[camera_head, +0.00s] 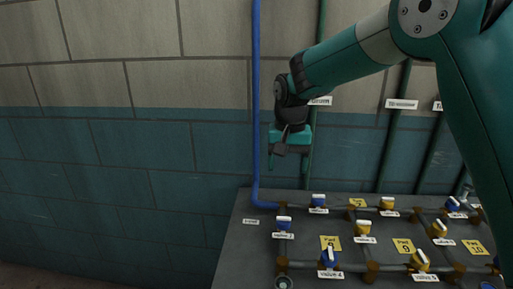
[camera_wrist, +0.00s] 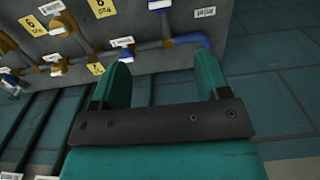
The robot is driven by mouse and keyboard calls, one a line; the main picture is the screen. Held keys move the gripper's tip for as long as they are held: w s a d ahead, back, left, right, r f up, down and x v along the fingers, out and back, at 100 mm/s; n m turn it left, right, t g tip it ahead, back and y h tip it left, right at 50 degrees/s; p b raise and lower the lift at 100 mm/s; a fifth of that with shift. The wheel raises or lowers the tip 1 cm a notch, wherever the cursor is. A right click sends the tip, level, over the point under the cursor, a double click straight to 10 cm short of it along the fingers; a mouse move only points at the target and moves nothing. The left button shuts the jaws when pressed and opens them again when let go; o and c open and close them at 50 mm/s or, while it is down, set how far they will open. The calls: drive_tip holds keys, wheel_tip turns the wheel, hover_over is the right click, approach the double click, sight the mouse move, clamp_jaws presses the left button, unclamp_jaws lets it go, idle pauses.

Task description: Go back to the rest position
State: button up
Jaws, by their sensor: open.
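My gripper (camera_head: 290,160) hangs in front of the tiled wall, above the back left part of a dark panel in the head view. My teal arm reaches in from the upper right. In the wrist view the two teal fingers (camera_wrist: 165,82) stand apart with nothing between them. No object is held.
The dark panel (camera_head: 236,262) carries pipes, blue and yellow valves such as a blue valve (camera_head: 284,223), and yellow number plates such as one plate (camera_head: 403,246). A blue pipe (camera_head: 256,100) runs up the wall close left of my gripper. Green pipes (camera_head: 392,140) stand behind. The left side is clear.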

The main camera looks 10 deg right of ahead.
drive_tip(key=s+a+r+n+y, duration=0.2)
drive_tip(key=s+n, duration=0.3)
drive_tip(key=s, duration=1)
drive_tip(key=s+a+r+n+y, duration=0.2)
drive_tip(key=s+n, duration=0.3)
drive_tip(key=s, duration=1.1)
drive_tip(key=shift+a+r+n, duration=0.25)
drive_tip(key=shift+a+n, duration=0.15)
drive_tip(key=shift+a, duration=0.05)
